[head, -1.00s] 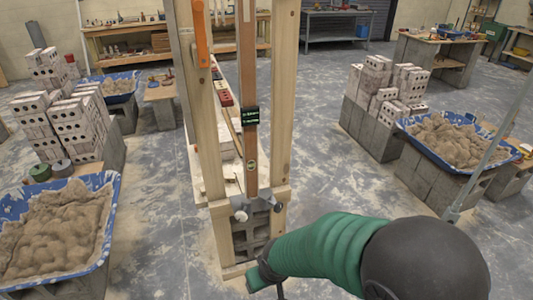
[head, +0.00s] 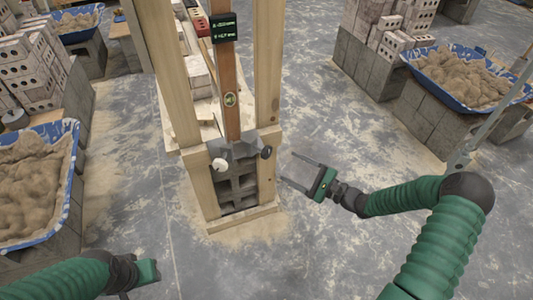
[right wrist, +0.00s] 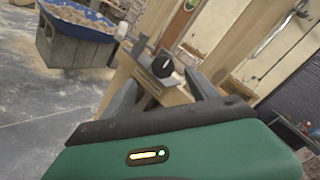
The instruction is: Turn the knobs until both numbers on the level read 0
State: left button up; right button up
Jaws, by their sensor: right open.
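The level (head: 228,70) is a brown bar standing upright between wooden posts. Its black display (head: 223,27) shows two green lines, too small to read. A pale knob (head: 220,165) sits at the left of the grey bracket below the level, and a black knob (head: 266,152) at the right. My right gripper (head: 288,167) is open and empty, just right of the black knob and apart from it. In the right wrist view the black knob (right wrist: 165,66), with a white mark, appears between the open fingers. My left gripper (head: 147,272) is at lower left, its fingers not discernible.
A wooden frame (head: 267,60) surrounds the level, with grey block (head: 238,190) low inside it. Blue mortar tubs stand left (head: 70,185) and right (head: 470,75). Brick stacks stand behind them.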

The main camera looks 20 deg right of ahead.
aim_at(270, 153)
jog(key=w, duration=0.2)
jog(key=w+a, duration=0.1)
jog(key=w, duration=0.1)
jog(key=w+a+f+b, duration=0.1)
jog(key=w, duration=0.1)
jog(key=shift+a, duration=0.15)
jog(key=x, duration=0.2)
jog(key=b+x, duration=0.1)
jog(key=x, duration=0.1)
jog(key=shift+w+a+r, duration=0.1)
jog(key=shift+a+r, duration=0.05)
jog(key=shift+a, duration=0.4)
jog(key=shift+w+a+r, duration=0.1)
jog(key=shift+w+a, duration=0.2)
jog(key=shift+a, duration=0.1)
jog(key=shift+d, duration=0.5)
jog(key=c, duration=0.5)
jog(key=shift+a, duration=0.25)
jog(key=c, duration=0.9)
pick_arm(q)
jog(key=shift+w+d+f, duration=0.1)
jog(key=shift+d+f, duration=0.65)
jog(key=shift+f, duration=0.25)
pick_arm(e)
jog(key=shift+o, duration=0.2)
pick_arm(q)
jog(key=shift+r, duration=0.1)
pick_arm(e)
jog(key=shift+n, duration=0.3)
